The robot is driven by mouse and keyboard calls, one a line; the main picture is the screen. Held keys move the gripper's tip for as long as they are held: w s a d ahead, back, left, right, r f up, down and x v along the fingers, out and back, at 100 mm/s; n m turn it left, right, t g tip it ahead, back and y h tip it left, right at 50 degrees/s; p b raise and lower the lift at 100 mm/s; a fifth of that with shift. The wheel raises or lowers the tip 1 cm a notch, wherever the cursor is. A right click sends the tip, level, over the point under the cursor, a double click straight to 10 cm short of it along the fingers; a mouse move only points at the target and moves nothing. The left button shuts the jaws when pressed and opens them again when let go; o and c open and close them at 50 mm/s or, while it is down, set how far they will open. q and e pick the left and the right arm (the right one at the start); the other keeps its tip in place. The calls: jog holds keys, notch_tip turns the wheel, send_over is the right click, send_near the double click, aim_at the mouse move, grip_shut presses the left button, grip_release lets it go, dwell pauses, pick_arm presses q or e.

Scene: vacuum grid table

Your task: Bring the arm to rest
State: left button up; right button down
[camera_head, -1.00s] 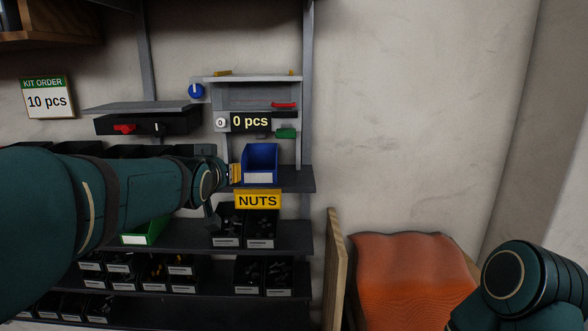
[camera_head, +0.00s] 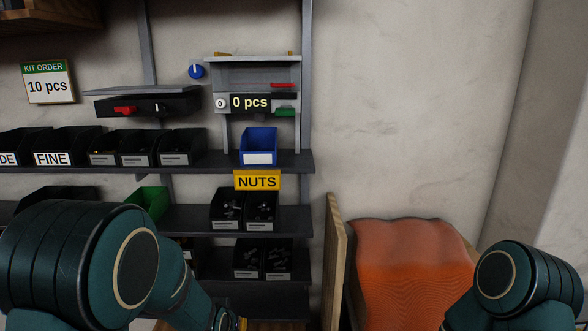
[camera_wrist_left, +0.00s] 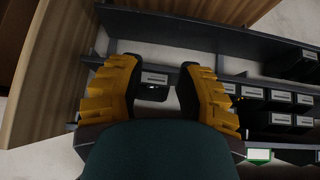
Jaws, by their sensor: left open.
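My left arm (camera_head: 130,265) is bent low at the lower left of the head view, its forearm pointing down to the right. The left gripper (camera_wrist_left: 158,88) shows in the left wrist view with two orange, black-padded fingers spread apart and nothing between them. In the head view only a bit of it may show at the bottom edge. Part of my right arm (camera_head: 520,285) stands at the lower right; its gripper is out of view.
Shelves (camera_head: 290,160) hold a blue bin (camera_head: 258,146), a green bin (camera_head: 150,200) and several black bins. A wooden panel (camera_head: 335,262) and an orange ribbed thing (camera_head: 410,270) stand right of the shelves.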

pick_arm(q)
jog(key=s+d+f+n+g+h+b, duration=0.1)
jog(key=s+d+f+g+h+b, duration=0.1)
jog(key=s+f, duration=0.8)
jog(key=s+d+f+n+g+h+b, duration=0.1)
jog(key=s+d+f+g, duration=0.2)
jog(key=s+f, duration=0.8)
jog(key=shift+s+d+g+h+b, duration=0.25)
jog(key=shift+s+g+h+b, duration=0.05)
jog(key=shift+s+h+b, duration=0.1)
